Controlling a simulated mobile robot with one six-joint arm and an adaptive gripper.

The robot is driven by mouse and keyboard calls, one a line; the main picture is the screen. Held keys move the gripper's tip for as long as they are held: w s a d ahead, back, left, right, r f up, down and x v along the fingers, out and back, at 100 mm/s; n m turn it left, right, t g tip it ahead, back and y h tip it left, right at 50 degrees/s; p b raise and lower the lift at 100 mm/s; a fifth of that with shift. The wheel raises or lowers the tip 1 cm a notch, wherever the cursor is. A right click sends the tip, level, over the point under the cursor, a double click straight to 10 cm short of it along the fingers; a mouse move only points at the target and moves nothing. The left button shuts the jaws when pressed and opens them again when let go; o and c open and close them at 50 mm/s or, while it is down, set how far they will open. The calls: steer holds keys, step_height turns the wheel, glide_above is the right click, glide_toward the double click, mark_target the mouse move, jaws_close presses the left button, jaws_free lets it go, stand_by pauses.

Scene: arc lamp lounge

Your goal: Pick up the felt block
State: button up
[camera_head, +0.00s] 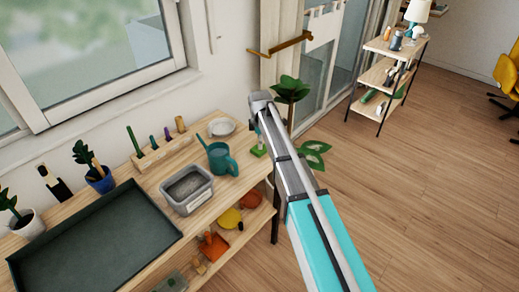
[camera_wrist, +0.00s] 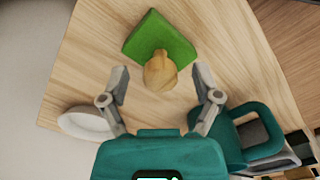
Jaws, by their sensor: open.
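The felt block is a green slab (camera_wrist: 178,42) with a rounded wooden knob (camera_wrist: 160,72), seen in the wrist view on the pale wooden bench top near its corner. In the head view a small green part of the felt block (camera_head: 258,151) shows beside my arm; the rest is hidden. My gripper (camera_wrist: 161,70) is open above the block, with one finger on each side of the knob. No contact shows between the fingers and the knob. In the head view my gripper's fingers are mostly hidden by my arm.
A teal watering can (camera_head: 218,157) and a white dish (camera_head: 222,127) stand close by; the wrist view shows the can (camera_wrist: 232,140) at lower right and the dish (camera_wrist: 88,123) at lower left. A grey tub (camera_head: 186,190) and a dark tray (camera_head: 90,245) stand further along the bench.

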jaws_close()
steer(key=shift+r, duration=0.15)
stand_by(0.4)
step_height(320, 180, up, 3)
steer(key=p, duration=0.3)
steer(key=shift+f, duration=0.2)
steer(key=s+d+r+p, duration=0.3)
steer(key=s+r+p, duration=0.7)
steer(key=s, duration=0.3)
steer(key=shift+s+d, duration=0.15)
steer(key=shift+s, duration=0.15)
